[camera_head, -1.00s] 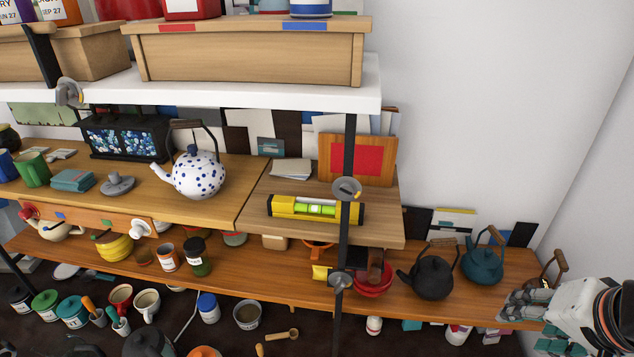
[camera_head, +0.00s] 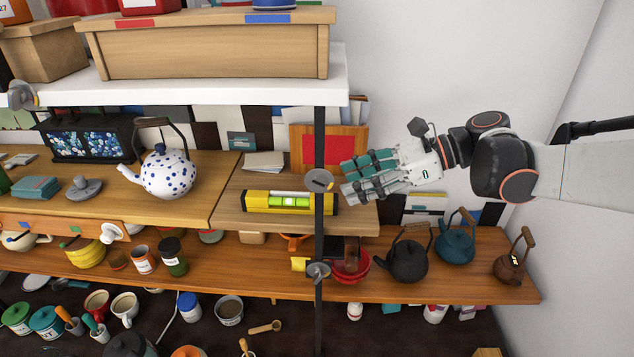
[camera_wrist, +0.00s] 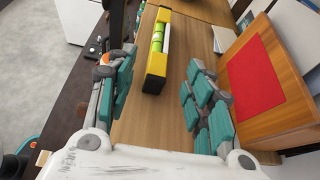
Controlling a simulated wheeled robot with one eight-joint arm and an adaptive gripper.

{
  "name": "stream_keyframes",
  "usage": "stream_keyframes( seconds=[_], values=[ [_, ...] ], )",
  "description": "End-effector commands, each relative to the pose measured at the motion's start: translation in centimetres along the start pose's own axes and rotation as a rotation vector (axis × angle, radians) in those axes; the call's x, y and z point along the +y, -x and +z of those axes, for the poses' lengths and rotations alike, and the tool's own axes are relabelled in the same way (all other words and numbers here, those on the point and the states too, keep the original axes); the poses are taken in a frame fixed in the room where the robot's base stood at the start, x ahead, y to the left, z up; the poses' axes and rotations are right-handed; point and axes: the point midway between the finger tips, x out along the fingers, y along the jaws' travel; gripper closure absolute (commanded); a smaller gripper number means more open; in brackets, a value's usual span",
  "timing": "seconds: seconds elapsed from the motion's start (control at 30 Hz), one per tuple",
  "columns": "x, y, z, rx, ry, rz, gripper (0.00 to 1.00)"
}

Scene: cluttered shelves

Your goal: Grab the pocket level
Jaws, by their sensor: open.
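The pocket level (camera_head: 287,203) is yellow and black with a bright green vial. It lies on the wooden board at the right end of the middle shelf, partly behind a dark upright post. In the wrist view the level (camera_wrist: 158,62) lies ahead of my gripper, toward the left finger's side. My gripper (camera_head: 345,182) reaches in from the right, at the right edge of the board.
The dark post (camera_head: 319,240) with a round grey knob (camera_head: 319,180) stands in front of the level. A wooden panel with a red square (camera_head: 328,150) stands behind. A polka-dot teapot (camera_head: 168,172) is at the left. A white shelf (camera_head: 215,92) hangs overhead.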

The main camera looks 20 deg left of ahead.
Motion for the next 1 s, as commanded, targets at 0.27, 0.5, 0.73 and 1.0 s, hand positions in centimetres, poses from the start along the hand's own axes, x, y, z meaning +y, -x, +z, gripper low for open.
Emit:
stream_keyframes(
  seconds=[0.27,0.5,0.73,1.0],
  values=[
    [-0.6,-2.4,0.5,-0.05,-0.056,0.037,0.53],
    [-0.4,-6.9,0.8,-0.048,-0.054,0.036,0.53],
    [-0.4,-9.1,0.8,-0.047,-0.054,0.032,0.53],
    [-0.3,-11.1,1.1,-0.047,-0.053,0.034,0.53]
  ],
)
